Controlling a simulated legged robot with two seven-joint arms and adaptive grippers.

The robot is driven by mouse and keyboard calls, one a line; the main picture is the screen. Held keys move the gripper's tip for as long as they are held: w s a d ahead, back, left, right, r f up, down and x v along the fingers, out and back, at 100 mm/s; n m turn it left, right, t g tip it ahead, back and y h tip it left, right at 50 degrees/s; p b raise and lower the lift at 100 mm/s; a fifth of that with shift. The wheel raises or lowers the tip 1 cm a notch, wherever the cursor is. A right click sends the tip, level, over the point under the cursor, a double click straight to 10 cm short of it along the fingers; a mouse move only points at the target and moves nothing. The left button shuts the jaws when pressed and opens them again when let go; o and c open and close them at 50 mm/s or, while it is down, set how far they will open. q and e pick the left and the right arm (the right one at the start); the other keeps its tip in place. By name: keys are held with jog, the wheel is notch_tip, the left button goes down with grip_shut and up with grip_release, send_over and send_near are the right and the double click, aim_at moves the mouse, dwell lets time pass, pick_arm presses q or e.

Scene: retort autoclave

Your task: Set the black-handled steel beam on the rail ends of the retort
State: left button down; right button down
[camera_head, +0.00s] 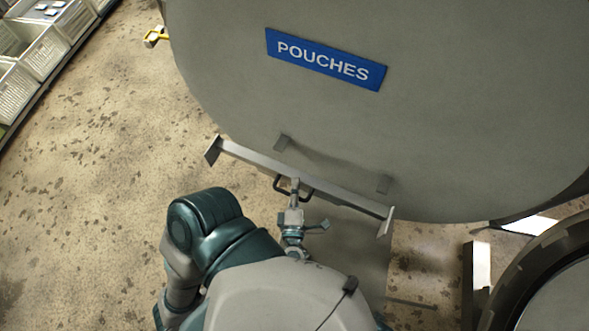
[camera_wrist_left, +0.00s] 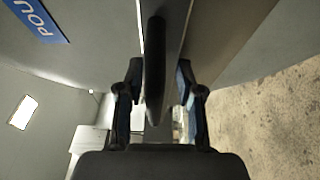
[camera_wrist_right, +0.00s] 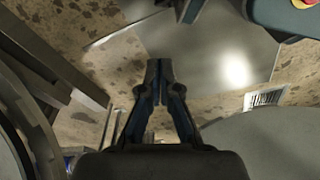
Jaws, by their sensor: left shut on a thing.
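The steel beam (camera_head: 330,188) is a long grey bar with a flat plate at each end. It is held along the lower edge of the big grey retort face (camera_head: 430,110), slanting down to the right in the head view. Its black handle (camera_head: 308,193) faces me and also shows in the left wrist view (camera_wrist_left: 154,75). My left gripper (camera_head: 295,186) is shut on this handle. My right gripper (camera_wrist_right: 159,68) is shut and empty.
A blue POUCHES sign (camera_head: 326,60) is on the retort face. White crates (camera_head: 45,52) stand on a rack at upper left. A dark round rim (camera_head: 530,270) and a steel post (camera_head: 476,280) are at lower right. The speckled floor at left is clear.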

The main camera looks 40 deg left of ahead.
jog(key=s+d+f+p, duration=0.1)
jog(key=s+f+p, duration=0.2)
jog(key=s+f, duration=0.2)
jog(key=shift+s+f, duration=0.4)
jog(key=shift+f, duration=0.15)
jog(key=shift+s, duration=0.1)
dwell(0.5)
